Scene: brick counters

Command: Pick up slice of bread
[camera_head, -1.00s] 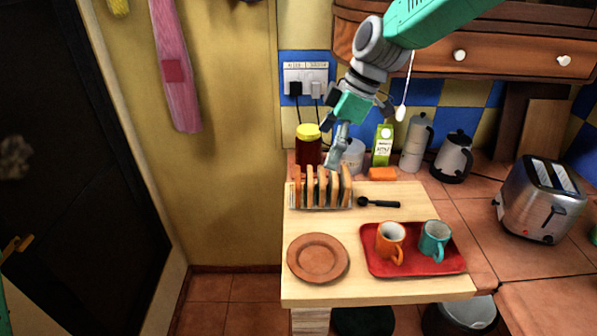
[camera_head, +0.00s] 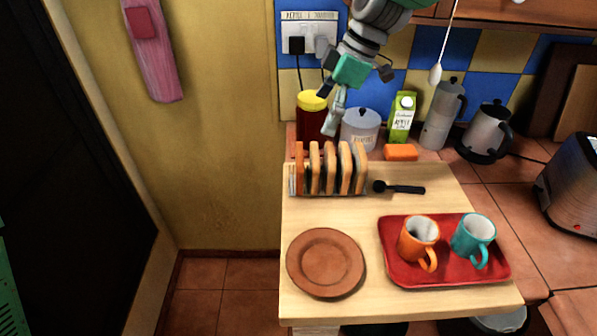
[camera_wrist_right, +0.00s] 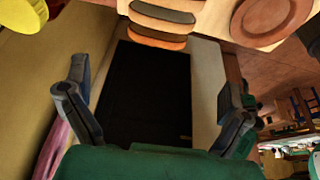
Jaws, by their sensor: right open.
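Several slices of bread (camera_head: 345,168) stand upright in a toast rack on the wooden board (camera_head: 380,304) in the head view. In the right wrist view slices of bread (camera_wrist_right: 162,14) show at the top edge, beyond the fingers. My right gripper (camera_head: 333,122) hangs above and behind the rack, pointing down, apart from the bread. In the right wrist view my right gripper (camera_wrist_right: 155,92) has its two fingers spread wide with nothing between them. My left gripper is not in view; only a bit of green shows at the left edge of the head view.
A brown plate (camera_head: 325,262) lies in front of the rack. A red tray (camera_head: 400,273) with an orange mug (camera_head: 418,238) and a teal mug (camera_head: 473,237) is at right. A black spoon (camera_head: 400,188) lies beside the rack. A yellow-lidded jar (camera_head: 312,110), canister and carton stand behind.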

